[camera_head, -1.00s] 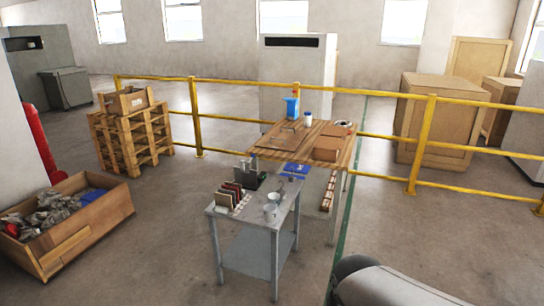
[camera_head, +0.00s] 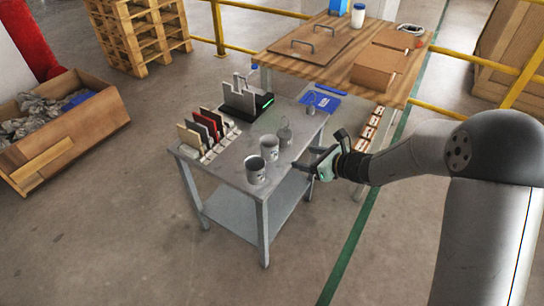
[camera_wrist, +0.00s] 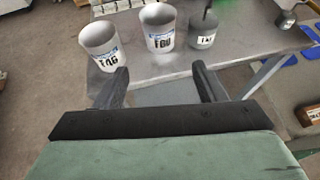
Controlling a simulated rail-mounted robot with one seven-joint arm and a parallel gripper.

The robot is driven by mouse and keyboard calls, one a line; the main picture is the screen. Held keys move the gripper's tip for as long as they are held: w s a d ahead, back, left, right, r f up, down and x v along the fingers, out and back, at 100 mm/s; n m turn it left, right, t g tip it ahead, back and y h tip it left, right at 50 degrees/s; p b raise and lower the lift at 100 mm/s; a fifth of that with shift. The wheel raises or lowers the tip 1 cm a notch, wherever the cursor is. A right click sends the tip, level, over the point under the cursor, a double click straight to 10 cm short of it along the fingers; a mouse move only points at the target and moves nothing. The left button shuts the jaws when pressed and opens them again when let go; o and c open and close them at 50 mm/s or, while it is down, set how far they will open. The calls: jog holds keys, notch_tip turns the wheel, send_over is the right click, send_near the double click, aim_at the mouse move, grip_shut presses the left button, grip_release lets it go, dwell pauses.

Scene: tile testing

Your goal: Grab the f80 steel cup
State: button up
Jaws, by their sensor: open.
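A rack of coloured tiles (camera_head: 208,132) and a black device (camera_head: 247,98) stand on the table's far side. A wooden table (camera_head: 283,51) with a cardboard box (camera_head: 374,76) stands behind. A blue booklet (camera_head: 320,101) lies at the back corner.

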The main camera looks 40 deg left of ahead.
aim_at(275, 152)
jog(key=b+x, duration=0.1)
jog(key=x, duration=1.6)
jog(key=shift+a+f, duration=0.15)
jog(key=c, duration=0.8)
